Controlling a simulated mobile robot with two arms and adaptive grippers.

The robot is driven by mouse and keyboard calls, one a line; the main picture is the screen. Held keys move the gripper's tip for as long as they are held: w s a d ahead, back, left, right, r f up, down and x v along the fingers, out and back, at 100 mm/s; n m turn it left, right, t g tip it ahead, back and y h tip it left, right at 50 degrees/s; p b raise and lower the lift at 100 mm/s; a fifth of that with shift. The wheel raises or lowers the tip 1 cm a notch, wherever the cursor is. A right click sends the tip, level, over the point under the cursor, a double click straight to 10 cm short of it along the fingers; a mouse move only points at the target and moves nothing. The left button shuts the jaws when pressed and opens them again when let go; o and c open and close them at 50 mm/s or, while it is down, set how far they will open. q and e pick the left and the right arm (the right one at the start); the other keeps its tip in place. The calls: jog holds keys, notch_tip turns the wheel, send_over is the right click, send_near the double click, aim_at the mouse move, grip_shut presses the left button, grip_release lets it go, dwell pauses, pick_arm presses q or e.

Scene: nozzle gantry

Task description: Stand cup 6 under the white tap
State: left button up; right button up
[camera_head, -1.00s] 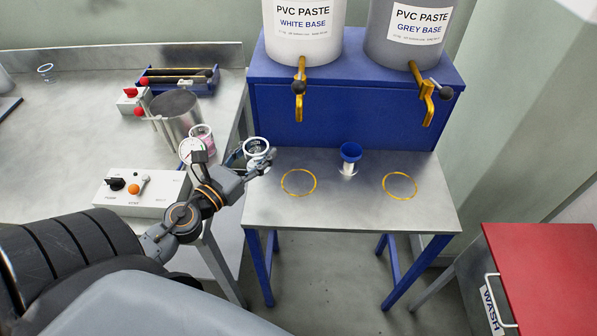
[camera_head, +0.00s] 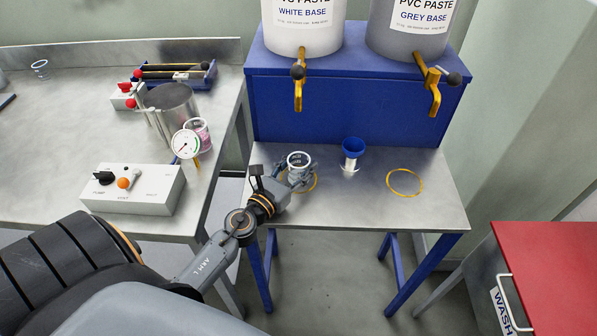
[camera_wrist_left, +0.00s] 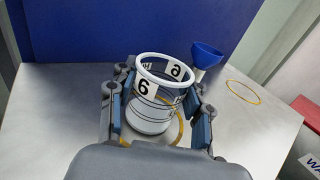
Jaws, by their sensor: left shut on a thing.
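Cup 6 (camera_head: 299,160) is a clear cup with a white rim and "6" labels; it also shows upright in the left wrist view (camera_wrist_left: 152,118). My left gripper (camera_head: 300,173) is shut around its sides. The cup is over the left yellow ring (camera_head: 315,184), in front of and below the white tap (camera_head: 298,92) on the white base tank (camera_head: 303,35). I cannot tell whether its bottom touches the steel table. Part of the ring shows beside the cup in the left wrist view (camera_wrist_left: 181,130). My right gripper is out of view.
A blue funnel (camera_head: 353,146) stands right of the cup, close to the gripper. Another yellow ring (camera_head: 405,182) lies empty below the grey tap (camera_head: 434,92). The left bench holds a control box (camera_head: 135,190), a gauge (camera_head: 186,144) and a pink-filled cup (camera_head: 197,133).

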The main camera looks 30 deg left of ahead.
pick_arm(q)
jog(key=shift+f, duration=0.2)
jog(key=o, duration=1)
jog(key=shift+r, duration=0.1)
